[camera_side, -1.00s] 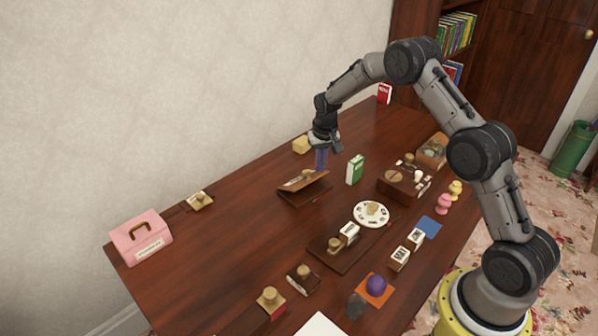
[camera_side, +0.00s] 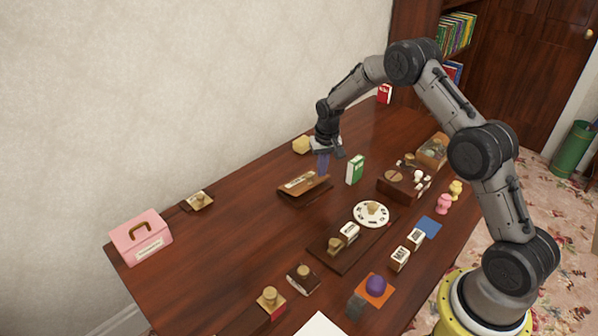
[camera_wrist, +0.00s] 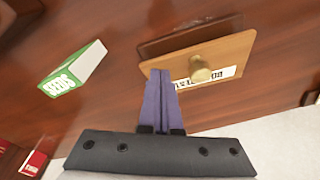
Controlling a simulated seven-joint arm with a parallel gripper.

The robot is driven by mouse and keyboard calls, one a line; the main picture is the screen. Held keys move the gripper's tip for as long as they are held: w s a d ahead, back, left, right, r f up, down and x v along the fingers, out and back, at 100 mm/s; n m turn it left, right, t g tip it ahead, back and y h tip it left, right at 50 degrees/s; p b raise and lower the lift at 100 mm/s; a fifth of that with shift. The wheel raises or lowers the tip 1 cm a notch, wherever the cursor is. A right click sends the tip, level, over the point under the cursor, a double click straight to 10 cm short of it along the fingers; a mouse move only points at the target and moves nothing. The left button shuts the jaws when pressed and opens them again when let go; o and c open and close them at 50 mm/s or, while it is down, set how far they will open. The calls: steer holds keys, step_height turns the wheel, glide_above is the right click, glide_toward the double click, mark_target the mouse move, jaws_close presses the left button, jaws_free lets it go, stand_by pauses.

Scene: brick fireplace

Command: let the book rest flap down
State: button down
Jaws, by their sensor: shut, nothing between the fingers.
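The book rest (camera_side: 290,193) lies on the table left of the green box, and its flap (camera_side: 308,182) is low, nearly flat over the dark base. In the wrist view the flap (camera_wrist: 220,60) is a tan board with a brass knob (camera_wrist: 201,71) and a white label, and part of the dark base shows beyond it. My gripper (camera_side: 323,173) is shut, its purple fingers pointing down at the flap's right end. In the wrist view its fingertips (camera_wrist: 160,74) overlap the flap's edge; I cannot tell if they touch.
A green box (camera_side: 355,170) stands close to the right of my gripper. A wooden box (camera_side: 400,184) and a white round dial (camera_side: 371,214) lie to the right and front.

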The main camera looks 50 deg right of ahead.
steer(key=shift+s+f, duration=0.2)
steer(key=shift+f, duration=0.4)
steer(key=shift+s+f, duration=0.2)
steer(key=shift+f, duration=0.35)
stand_by(0.6)
steer(key=shift+r, duration=4.55)
